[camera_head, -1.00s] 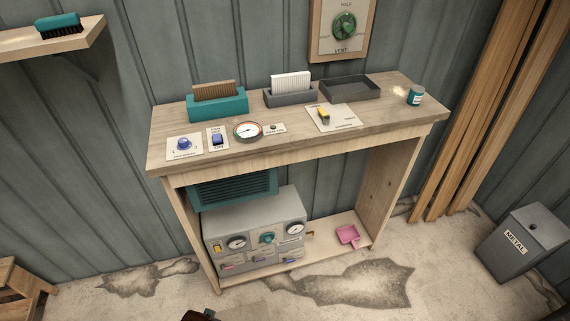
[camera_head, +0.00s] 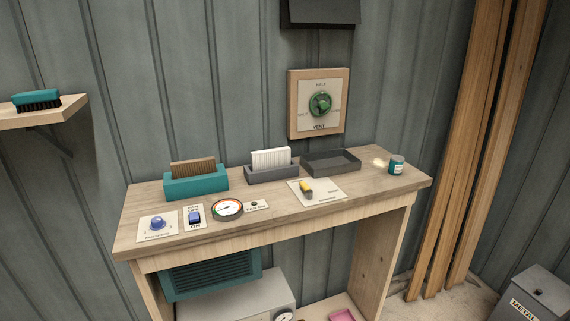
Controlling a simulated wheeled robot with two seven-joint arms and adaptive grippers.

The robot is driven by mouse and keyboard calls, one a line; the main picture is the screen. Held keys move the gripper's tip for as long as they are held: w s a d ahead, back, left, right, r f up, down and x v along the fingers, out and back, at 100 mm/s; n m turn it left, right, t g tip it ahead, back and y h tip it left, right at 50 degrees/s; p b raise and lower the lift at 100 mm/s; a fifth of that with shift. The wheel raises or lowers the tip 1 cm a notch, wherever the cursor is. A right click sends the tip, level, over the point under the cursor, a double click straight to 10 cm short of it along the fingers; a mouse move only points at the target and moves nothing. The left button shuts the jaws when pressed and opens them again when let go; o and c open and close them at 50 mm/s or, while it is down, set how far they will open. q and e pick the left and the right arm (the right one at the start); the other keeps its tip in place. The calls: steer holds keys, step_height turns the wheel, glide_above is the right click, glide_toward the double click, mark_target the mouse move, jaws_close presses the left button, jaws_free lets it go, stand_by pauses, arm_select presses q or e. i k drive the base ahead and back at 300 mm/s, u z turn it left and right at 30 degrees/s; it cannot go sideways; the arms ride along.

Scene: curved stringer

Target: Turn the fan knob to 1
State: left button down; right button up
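A round blue knob (camera_head: 157,223) sits on a white label plate (camera_head: 157,236) at the front left of the wooden bench. It appears to be the fan speed knob; the print is too small to read surely, and its setting cannot be told. Beside it on the right is a blue rocker switch (camera_head: 195,216) on a white plate marked ON. A round gauge (camera_head: 228,208) lies right of the switch. Neither of my grippers shows in the head view.
The wooden bench (camera_head: 340,207) also holds a teal holder (camera_head: 197,187), a grey holder (camera_head: 272,174), a dark tray (camera_head: 330,162), a yellow-handled switch (camera_head: 306,187) and a small jar (camera_head: 396,164). A green vent dial (camera_head: 320,104) hangs on the wall. A metal bin (camera_head: 535,298) stands at lower right.

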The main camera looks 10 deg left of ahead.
mark_target(158, 222)
steer(key=u, duration=1.45)
steer(key=k, duration=0.4)
steer(key=z, duration=0.8)
steer(key=i, duration=0.25)
steer(key=u, duration=0.45)
